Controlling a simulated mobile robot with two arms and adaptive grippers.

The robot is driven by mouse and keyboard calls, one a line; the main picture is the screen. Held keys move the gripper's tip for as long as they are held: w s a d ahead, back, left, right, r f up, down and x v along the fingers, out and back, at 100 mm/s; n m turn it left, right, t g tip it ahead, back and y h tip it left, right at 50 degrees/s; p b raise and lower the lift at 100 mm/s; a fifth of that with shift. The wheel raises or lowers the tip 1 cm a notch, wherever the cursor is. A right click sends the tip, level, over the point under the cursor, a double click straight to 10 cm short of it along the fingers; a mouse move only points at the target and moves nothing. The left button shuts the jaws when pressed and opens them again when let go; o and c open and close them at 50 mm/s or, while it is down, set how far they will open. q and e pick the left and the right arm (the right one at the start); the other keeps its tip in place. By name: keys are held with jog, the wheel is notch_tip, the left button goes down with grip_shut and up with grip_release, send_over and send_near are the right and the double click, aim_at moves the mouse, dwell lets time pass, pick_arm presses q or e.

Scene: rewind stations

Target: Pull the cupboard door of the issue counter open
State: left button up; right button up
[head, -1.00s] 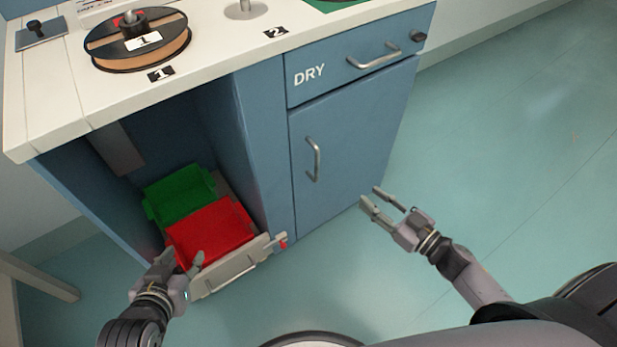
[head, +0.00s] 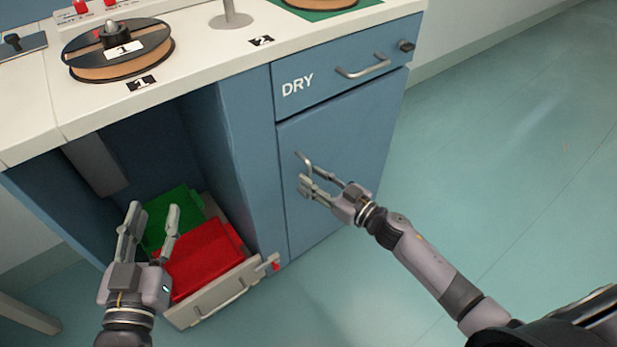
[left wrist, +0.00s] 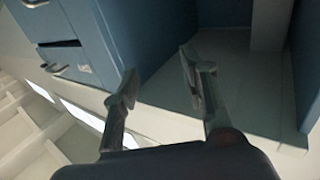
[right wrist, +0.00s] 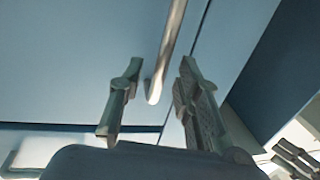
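The blue cupboard door (head: 345,140) of the issue counter is shut, below the drawer marked DRY. Its upright metal handle (head: 304,160) is partly hidden behind my right gripper (head: 308,182) in the head view. In the right wrist view the handle (right wrist: 167,50) reaches down between the two open fingers of my right gripper (right wrist: 155,100). I cannot tell whether the fingers touch it. My left gripper (head: 150,222) is open and empty, in front of the open bay at the left.
The open bay holds a green bin (head: 178,212) and a red bin (head: 200,258) on a pull-out tray (head: 218,296). The drawer handle (head: 363,66) juts out above the door. Spools stand on the worktop (head: 205,60). The floor at the right is clear.

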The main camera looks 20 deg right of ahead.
pick_arm(q)
jog(key=shift+d+r+t+h, duration=0.15)
jog(key=shift+r+t+h, duration=0.35)
jog(key=shift+r, duration=0.6)
pick_arm(e)
jog(key=shift+x, duration=1.15)
jog(key=shift+c, duration=0.3)
grip_shut()
